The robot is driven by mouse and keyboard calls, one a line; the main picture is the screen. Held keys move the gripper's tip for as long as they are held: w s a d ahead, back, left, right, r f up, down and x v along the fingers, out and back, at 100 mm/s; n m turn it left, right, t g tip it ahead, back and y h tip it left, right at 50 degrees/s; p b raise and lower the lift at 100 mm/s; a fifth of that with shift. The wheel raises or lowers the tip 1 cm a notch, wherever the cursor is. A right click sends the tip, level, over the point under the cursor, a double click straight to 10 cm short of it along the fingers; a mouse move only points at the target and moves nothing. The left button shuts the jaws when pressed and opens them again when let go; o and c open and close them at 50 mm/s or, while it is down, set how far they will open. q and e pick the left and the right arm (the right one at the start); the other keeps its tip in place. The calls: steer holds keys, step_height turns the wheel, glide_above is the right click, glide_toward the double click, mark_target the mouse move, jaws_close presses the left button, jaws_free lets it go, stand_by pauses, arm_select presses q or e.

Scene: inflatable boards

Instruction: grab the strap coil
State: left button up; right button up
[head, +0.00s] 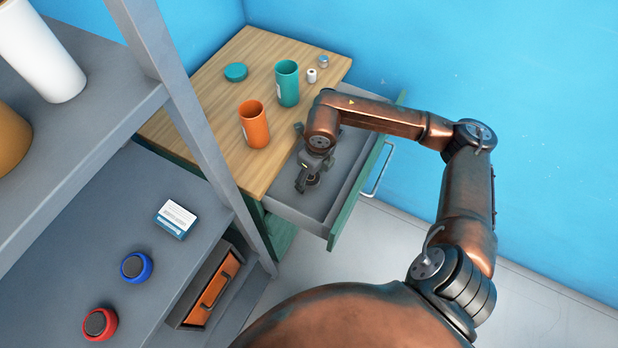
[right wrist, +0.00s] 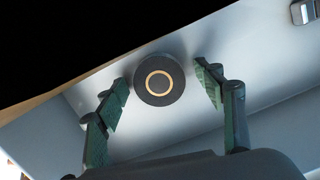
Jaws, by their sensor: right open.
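The strap coil (right wrist: 145,94) looks like a black round disc with a tan ring on top. It lies on the grey floor of the open drawer (head: 342,190). My right gripper (right wrist: 164,84) is open, with one finger on each side of the coil and gaps on both sides in the right wrist view. In the head view, my right gripper (head: 305,184) reaches down into the drawer and the coil (head: 314,180) is mostly hidden behind it. My left gripper is not in view.
On the wooden cabinet top (head: 205,120) stand an orange cup (head: 254,124), a teal cup (head: 287,83), a teal lid (head: 236,72) and small items. Drawer walls surround the gripper. The grey shelf (head: 100,215) at left holds a box (head: 176,219) and blue and red round items.

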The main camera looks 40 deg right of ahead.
steer(key=c, duration=1.3)
steer(key=shift+r, duration=0.1)
